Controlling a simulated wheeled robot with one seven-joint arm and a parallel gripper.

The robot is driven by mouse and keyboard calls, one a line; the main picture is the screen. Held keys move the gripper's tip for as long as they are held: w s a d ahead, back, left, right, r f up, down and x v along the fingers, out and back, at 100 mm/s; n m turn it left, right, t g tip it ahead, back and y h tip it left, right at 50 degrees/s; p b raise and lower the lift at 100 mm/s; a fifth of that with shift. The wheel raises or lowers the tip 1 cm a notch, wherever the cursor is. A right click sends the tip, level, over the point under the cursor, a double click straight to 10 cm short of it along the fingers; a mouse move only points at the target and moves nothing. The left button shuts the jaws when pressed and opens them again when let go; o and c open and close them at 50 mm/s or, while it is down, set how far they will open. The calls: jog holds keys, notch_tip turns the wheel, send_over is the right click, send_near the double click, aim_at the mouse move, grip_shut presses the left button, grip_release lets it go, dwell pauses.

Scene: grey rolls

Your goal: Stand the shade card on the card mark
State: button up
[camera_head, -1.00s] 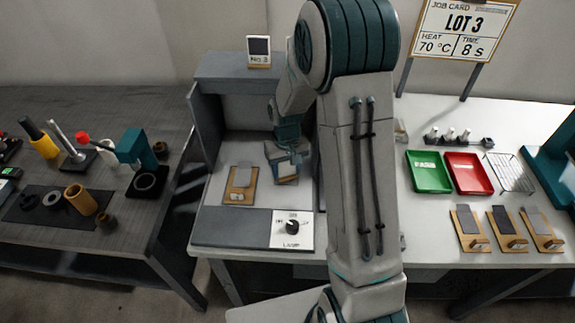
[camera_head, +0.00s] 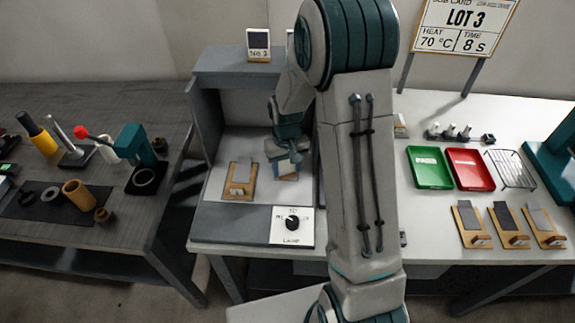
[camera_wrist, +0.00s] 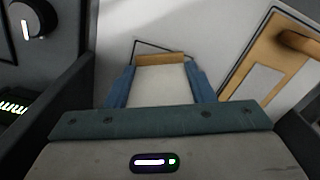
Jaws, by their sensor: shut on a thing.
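My gripper (camera_wrist: 160,85) is shut on the shade card (camera_wrist: 162,88), a pale grey card with a wooden strip along its far edge. Its blue fingers grip the card from both sides in the wrist view. A thin black outline, seemingly the card mark (camera_wrist: 150,44), shows on the pale booth floor around and beyond the wooden strip. Whether the card touches the floor I cannot tell. In the head view my gripper (camera_head: 292,160) is low inside the grey booth, with the card (camera_head: 286,174) under it, partly hidden.
A wooden board with a grey panel (camera_head: 241,175) lies beside the card, also in the wrist view (camera_wrist: 265,78). The lamp dial (camera_head: 292,222) is on the booth's front. The booth's side wall (camera_head: 203,120) stands left. A small "NO 3" card (camera_head: 258,44) stands on top.

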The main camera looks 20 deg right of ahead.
jog(key=o, duration=1.1)
notch_tip(320, 180, up, 14)
jog(key=shift+f+b, duration=0.1)
jog(key=shift+b, duration=0.2)
